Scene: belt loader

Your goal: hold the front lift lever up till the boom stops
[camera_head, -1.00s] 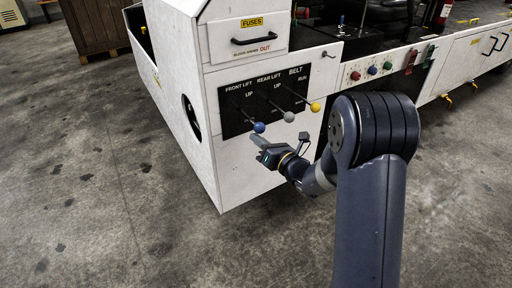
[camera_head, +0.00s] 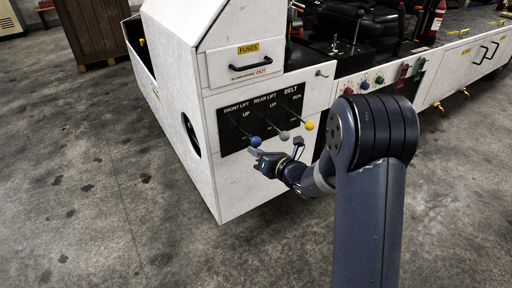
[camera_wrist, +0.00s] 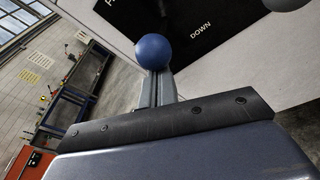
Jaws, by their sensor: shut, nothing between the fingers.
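The front lift lever, a dark rod with a blue ball knob (camera_head: 255,141), sticks out of the black control panel (camera_head: 240,133) under the "FRONT LIFT" label. The knob sits at about the same slant as its neighbours. My gripper (camera_head: 254,153) is shut and empty just below the blue knob. In the wrist view the blue knob (camera_wrist: 153,51) shows just beyond the tips of my shut fingers (camera_wrist: 155,80). Whether they touch the knob I cannot tell. The lever's rod is hidden behind the knob there. The boom cannot be made out.
The grey-knobbed rear lift lever (camera_head: 284,135) and the yellow-knobbed belt lever (camera_head: 309,126) stand close to the right. A fuse drawer (camera_head: 246,61) is above the panel. Coloured buttons (camera_head: 365,85) lie farther right. The concrete floor (camera_head: 90,190) at left is clear.

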